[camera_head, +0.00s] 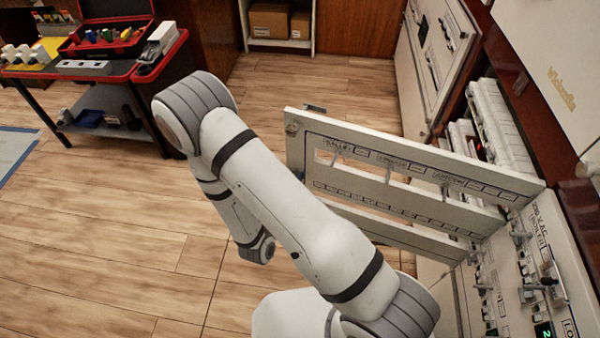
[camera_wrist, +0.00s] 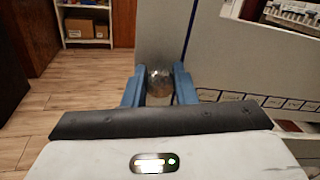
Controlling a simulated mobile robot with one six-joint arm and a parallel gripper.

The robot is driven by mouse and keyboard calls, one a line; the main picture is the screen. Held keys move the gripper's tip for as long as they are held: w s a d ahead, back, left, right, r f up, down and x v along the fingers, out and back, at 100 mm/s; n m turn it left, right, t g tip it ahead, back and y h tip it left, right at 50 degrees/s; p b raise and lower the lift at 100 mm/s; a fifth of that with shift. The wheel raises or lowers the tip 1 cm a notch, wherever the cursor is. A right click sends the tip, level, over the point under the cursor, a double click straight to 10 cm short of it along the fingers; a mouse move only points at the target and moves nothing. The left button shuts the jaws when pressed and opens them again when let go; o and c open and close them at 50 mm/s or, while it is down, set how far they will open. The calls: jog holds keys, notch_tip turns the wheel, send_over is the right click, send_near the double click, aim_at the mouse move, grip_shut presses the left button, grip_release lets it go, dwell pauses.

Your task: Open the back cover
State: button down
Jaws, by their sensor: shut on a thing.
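A pale cover panel (camera_head: 400,172) with long slots and rows of labels stands swung out from the breaker cabinet at the right in the head view. Breakers and switches are exposed behind it. In the wrist view my gripper (camera_wrist: 160,88) has its two blue fingers shut around a round metallic knob (camera_wrist: 159,76) near the left edge of a pale grey panel (camera_wrist: 230,60). In the head view my arm crosses in front of the cover's left part, and my fingertips and the held knob are hidden.
Another switch panel (camera_head: 437,55) stands farther back at the right. White breaker rows (camera_head: 497,130) lie beside it. A red-topped tool cart (camera_head: 90,75) is at the upper left. A shelf with boxes (camera_head: 270,20) is at the back. The wooden floor (camera_head: 110,220) at left is mostly clear.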

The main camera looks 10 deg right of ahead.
dwell(0.3)
jog(key=c, duration=1.2)
grip_release()
jog(key=shift+o, duration=0.2)
jog(key=shift+s, duration=0.1)
jog(key=v, duration=0.7)
jog(key=shift+s+a, duration=0.25)
jog(key=shift+w, duration=0.1)
jog(key=shift+x, duration=3.9)
